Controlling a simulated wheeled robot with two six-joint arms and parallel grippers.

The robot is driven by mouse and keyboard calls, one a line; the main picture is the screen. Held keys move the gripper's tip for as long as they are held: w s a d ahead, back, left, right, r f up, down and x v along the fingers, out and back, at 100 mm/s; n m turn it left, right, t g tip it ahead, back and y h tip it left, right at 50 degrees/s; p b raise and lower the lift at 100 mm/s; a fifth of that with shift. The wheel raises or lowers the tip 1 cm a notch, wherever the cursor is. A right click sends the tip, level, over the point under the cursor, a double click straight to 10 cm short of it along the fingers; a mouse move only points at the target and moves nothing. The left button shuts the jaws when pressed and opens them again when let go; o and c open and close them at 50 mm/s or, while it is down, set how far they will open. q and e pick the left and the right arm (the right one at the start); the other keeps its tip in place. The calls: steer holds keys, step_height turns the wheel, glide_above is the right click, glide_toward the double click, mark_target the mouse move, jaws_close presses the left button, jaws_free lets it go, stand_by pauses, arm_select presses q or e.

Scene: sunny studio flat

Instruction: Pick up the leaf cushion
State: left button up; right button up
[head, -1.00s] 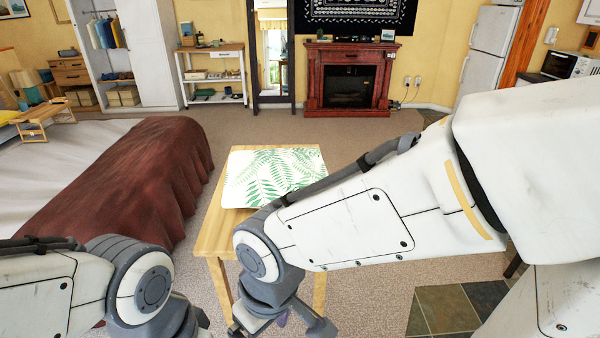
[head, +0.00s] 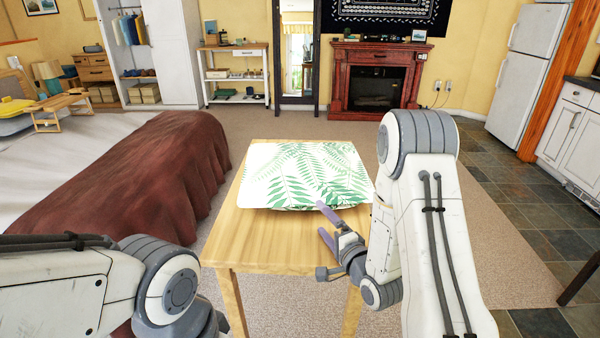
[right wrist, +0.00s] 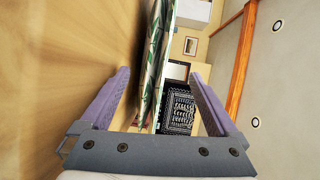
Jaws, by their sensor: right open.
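The leaf cushion (head: 300,172), white with green fern leaves, lies flat on the wooden table (head: 262,240) in the head view. In the right wrist view the cushion (right wrist: 158,65) shows edge-on, beyond and between the open fingers of the right gripper (right wrist: 165,100). I cannot tell whether the fingers touch it. My left arm is at the lower left of the head view; its gripper is out of view.
A bed with a brown blanket (head: 140,170) stands left of the table. A fireplace (head: 375,78), a shelf table (head: 236,75) and a fridge (head: 528,65) stand at the back. The carpet between table and fireplace is clear.

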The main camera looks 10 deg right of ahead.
mark_target(305, 194)
steer(key=shift+w+d+f+m+t, duration=0.1)
steer(key=shift+d+f+m+t, duration=0.05)
steer(key=shift+d+m+t, duration=0.2)
steer(key=shift+w+d, duration=0.1)
steer(key=shift+w, duration=0.1)
steer(key=w, duration=0.2)
steer(key=w+a, duration=0.1)
steer(key=w, duration=0.2)
steer(key=shift+w+a+r+p, duration=0.25)
steer(key=shift+w+a+p, duration=0.1)
steer(key=shift+w+p, duration=0.05)
steer(key=w, duration=0.2)
steer(key=w+a, duration=0.1)
steer(key=w, duration=0.1)
steer(key=shift+w, duration=0.1)
steer(key=shift+c, duration=0.3)
jaws_close()
steer(key=shift+r, duration=0.2)
